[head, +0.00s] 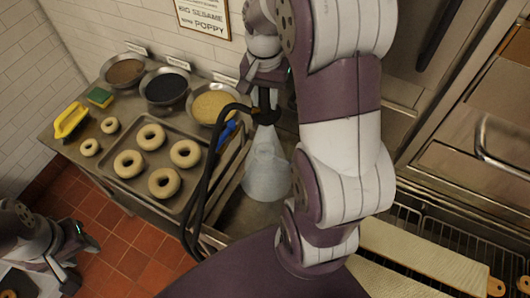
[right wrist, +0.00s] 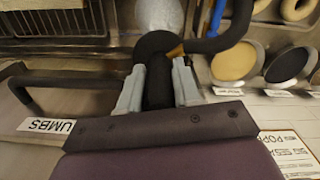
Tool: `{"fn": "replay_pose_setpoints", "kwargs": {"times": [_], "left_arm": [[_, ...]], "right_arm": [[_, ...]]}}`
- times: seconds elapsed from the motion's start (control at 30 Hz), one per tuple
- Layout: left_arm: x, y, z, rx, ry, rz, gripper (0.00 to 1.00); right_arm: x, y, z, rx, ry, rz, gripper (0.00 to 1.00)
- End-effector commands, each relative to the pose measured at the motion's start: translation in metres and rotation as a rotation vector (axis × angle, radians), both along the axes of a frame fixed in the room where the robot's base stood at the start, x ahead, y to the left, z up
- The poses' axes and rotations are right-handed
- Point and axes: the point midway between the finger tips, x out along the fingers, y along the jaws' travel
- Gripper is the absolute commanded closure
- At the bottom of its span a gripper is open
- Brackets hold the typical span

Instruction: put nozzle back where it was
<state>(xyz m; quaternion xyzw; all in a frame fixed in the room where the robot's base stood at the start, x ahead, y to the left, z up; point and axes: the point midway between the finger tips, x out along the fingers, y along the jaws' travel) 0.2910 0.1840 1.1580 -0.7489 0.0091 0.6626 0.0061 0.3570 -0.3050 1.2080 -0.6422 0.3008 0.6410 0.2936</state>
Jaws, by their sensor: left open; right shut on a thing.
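The black nozzle (head: 266,115) points down over the metal counter, with its black hose (head: 207,165) looping left and down past the counter's front edge. My right gripper (head: 263,98) is shut on the nozzle. In the right wrist view, the right gripper's (right wrist: 158,90) two grey fingers clasp the black nozzle body (right wrist: 155,60) from both sides. A pale, see-through cone (head: 266,168) like water spray spreads below the nozzle onto the counter. A blue part (head: 228,133) shows beside the hose. My left gripper (head: 88,243) is open and empty at the lower left, over the floor. I cannot make out the nozzle's holder.
A tray (head: 178,131) with several bagels lies left of the spray. Bowls of toppings, including a yellow one (head: 212,106), line the wall. A yellow scoop-like thing (head: 70,121) and a green sponge (head: 100,97) lie at the far left. A wire rack (head: 430,232) is at right.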

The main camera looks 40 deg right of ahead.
Motion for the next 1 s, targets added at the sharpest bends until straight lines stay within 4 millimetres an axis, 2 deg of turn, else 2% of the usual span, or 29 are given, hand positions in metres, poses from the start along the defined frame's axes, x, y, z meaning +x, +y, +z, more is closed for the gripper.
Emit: {"fn": "replay_pose_setpoints", "kwargs": {"times": [0.07, 0.3, 0.4, 0.73, 1.0], "left_arm": [[0.0, 0.0, 0.006, 0.0, 0.0, 0.0, 0.57], [0.0, 0.0, 0.024, 0.0, -0.001, 0.0, 0.57], [0.0, 0.0, 0.027, 0.0, -0.001, 0.0, 0.57], [0.0, 0.0, 0.044, 0.0, 0.0, 0.0, 0.57], [0.0, 0.0, 0.04, 0.0, 0.0, 0.0, 0.57]], "right_arm": [[-0.002, 0.001, -0.016, 0.004, 0.01, 0.001, 1.0], [-0.002, 0.001, -0.096, 0.004, 0.01, 0.002, 1.0], [-0.001, 0.001, -0.119, 0.003, 0.008, 0.002, 1.0], [0.0, 0.001, -0.166, 0.003, 0.005, 0.001, 1.0], [0.0, 0.0, -0.171, 0.001, 0.002, 0.001, 1.0]]}}
